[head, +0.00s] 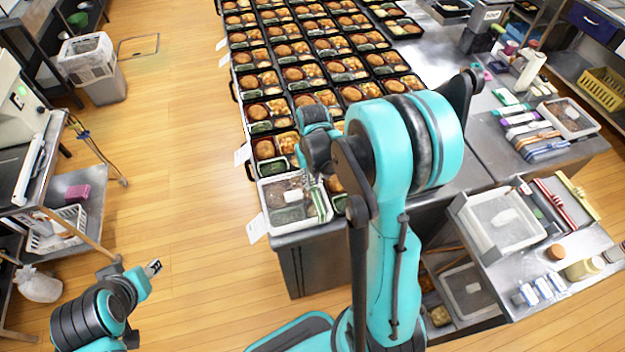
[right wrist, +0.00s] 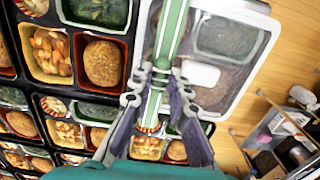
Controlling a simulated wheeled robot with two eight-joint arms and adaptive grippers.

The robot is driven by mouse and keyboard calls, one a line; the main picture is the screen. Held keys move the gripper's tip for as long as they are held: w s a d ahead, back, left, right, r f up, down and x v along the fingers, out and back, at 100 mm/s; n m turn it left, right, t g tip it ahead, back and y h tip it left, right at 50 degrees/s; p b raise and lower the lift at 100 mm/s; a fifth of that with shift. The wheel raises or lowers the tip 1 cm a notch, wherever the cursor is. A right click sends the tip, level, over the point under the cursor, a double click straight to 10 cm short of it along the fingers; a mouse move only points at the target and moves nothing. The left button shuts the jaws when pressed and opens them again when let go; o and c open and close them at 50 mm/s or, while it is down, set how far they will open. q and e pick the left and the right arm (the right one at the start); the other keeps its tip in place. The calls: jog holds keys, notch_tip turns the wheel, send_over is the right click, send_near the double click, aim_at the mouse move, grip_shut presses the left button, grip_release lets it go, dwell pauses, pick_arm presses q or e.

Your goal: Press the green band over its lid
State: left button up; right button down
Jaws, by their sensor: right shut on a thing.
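A lidded tray (head: 267,209) with a pale rim stands at the near end of the tray rows. Its clear lid with a pale rim (right wrist: 262,65) fills the upper right of the right wrist view, with green and brown food beneath. My right gripper (head: 310,182) is over this tray, partly hidden by my arm. In the right wrist view, its fingers (right wrist: 166,84) are shut on a green band with a white stripe (right wrist: 173,35). The band runs lengthwise over the lid; whether it touches the lid is unclear. My left gripper (head: 154,267) is empty, far from the trays, at lower left.
Several rows of filled black bento trays (head: 262,107) cover the table behind the lidded tray. The wooden floor between is clear.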

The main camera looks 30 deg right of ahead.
jog(key=shift+f+b, duration=0.85)
jog(key=shift+f, duration=0.2)
jog(key=shift+f, duration=0.1)
dwell(0.3)
jog(key=c, duration=1.4)
grip_release()
jog(key=shift+o, duration=0.6)
jog(key=o, duration=0.4)
jog(key=shift+o, duration=0.2)
